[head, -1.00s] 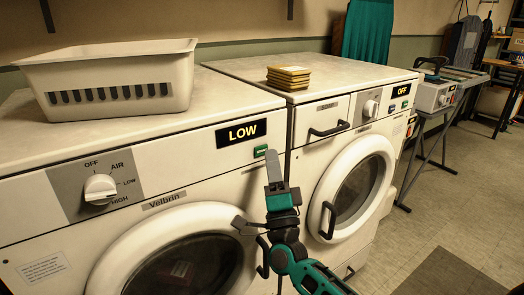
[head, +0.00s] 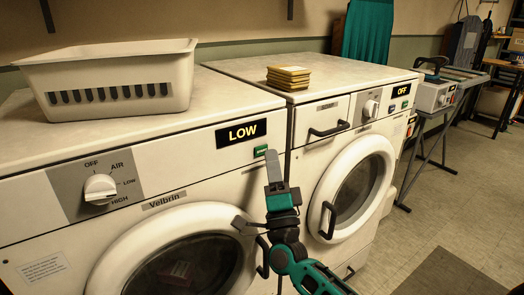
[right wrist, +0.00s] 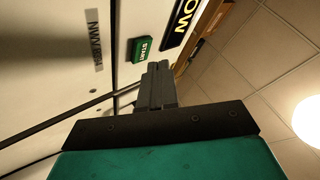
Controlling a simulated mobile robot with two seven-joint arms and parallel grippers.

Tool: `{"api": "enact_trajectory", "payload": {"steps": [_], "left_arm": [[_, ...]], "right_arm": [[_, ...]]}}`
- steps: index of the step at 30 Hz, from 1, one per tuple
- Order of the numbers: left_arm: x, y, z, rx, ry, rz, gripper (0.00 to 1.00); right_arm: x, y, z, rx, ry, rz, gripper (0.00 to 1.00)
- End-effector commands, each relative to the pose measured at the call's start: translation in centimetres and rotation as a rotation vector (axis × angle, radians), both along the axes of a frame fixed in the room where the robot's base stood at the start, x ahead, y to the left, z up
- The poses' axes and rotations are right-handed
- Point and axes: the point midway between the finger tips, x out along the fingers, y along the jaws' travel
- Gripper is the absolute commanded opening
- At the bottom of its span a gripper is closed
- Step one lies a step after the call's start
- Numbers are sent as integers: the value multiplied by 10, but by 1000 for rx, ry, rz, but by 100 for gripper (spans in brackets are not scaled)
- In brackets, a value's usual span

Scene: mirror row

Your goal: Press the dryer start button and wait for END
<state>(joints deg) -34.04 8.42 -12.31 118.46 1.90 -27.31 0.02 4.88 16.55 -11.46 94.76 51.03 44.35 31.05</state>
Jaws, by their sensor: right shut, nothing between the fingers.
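The dryer (head: 164,231) is the white machine at left, with a dial (head: 100,188) marked OFF, AIR, LOW and HIGH. Its display (head: 241,133) reads LOW. The green start button (head: 260,151) sits just below the display's right end; in the right wrist view its START label shows (right wrist: 140,49). My right gripper (head: 271,158) is shut and empty, its tips close beside the button. In the right wrist view the fingertips (right wrist: 158,66) are near the button's edge; I cannot tell whether they touch it. My left gripper is out of view.
A white basket (head: 118,108) stands on the dryer. To the right is a second machine (head: 316,150) whose display (head: 404,90) reads OFF, with a stack of yellow-edged items (head: 288,78) on top. Open floor (head: 450,195) lies at right.

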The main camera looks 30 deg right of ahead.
Motion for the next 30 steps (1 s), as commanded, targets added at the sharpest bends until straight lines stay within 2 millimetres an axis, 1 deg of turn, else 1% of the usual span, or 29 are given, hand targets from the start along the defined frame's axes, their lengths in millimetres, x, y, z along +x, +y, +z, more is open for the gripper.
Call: {"api": "enact_trajectory", "payload": {"steps": [4, 12, 30], "left_arm": [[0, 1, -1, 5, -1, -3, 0], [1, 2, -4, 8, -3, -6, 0], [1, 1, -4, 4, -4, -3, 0]], "right_arm": [[1, 0, 0, 0, 0, 0, 0], [9, 1, 0, -1, 0, -1, 0], [12, 1, 0, 0, 0, 0, 0]]}}
